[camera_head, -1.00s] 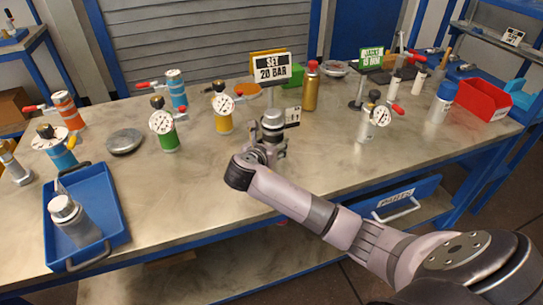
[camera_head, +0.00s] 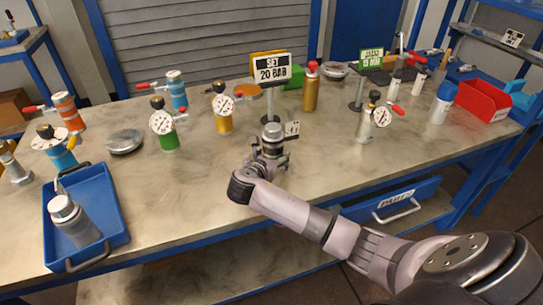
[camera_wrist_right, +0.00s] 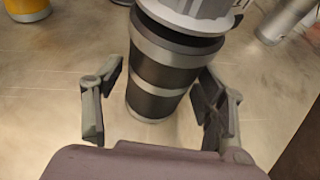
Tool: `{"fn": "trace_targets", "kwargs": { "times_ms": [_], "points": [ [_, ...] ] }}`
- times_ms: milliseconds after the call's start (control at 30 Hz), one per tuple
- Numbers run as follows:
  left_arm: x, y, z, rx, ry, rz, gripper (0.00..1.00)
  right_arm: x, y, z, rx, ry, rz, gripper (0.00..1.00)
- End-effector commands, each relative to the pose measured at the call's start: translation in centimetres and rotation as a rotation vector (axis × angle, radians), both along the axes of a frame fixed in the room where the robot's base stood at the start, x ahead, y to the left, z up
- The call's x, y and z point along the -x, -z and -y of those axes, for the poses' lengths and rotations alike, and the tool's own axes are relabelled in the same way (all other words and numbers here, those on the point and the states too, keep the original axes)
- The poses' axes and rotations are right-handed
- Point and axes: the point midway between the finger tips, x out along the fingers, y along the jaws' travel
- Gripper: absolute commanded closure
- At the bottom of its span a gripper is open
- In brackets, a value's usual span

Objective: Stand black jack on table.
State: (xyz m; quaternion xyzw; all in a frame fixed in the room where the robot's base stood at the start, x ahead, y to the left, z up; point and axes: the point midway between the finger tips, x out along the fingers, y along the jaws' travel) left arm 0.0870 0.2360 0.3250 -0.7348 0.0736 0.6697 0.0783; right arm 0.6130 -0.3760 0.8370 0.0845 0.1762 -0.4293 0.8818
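The black jack (camera_head: 271,136) stands on the bench top (camera_head: 215,180) near the middle, with its silver top and a small white tag showing in the head view. In the right wrist view the jack (camera_wrist_right: 158,88) is a dark cylinder with silver bands, its foot on the table. My right gripper (camera_head: 268,159) is around its lower body. In the right wrist view the fingers of this gripper (camera_wrist_right: 158,78) are spread, with a clear gap on the left; the right finger is close, contact unclear. My left gripper is not in view.
A "SET 20 BAR" sign (camera_head: 271,69) stands behind the jack. A yellow jack (camera_head: 223,118) and a green one (camera_head: 168,139) are to its left, a silver gauged one (camera_head: 364,130) to its right. A blue tray (camera_head: 110,215) lies far left.

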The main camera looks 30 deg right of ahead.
Motion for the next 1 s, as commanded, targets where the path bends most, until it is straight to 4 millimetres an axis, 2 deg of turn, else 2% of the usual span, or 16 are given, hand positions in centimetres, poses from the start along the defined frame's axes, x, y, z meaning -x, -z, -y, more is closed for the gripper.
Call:
{"fn": "trace_targets", "kwargs": {
  "times_ms": [467, 1000],
  "points": [
    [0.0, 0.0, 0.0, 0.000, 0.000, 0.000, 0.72, 0.2, -0.4, -0.2, -0.001, -0.001, 0.001, 0.27],
    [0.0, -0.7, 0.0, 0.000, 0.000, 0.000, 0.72, 5.9, -4.3, -7.6, -0.002, -0.001, 0.001, 0.27]
  ]
}}
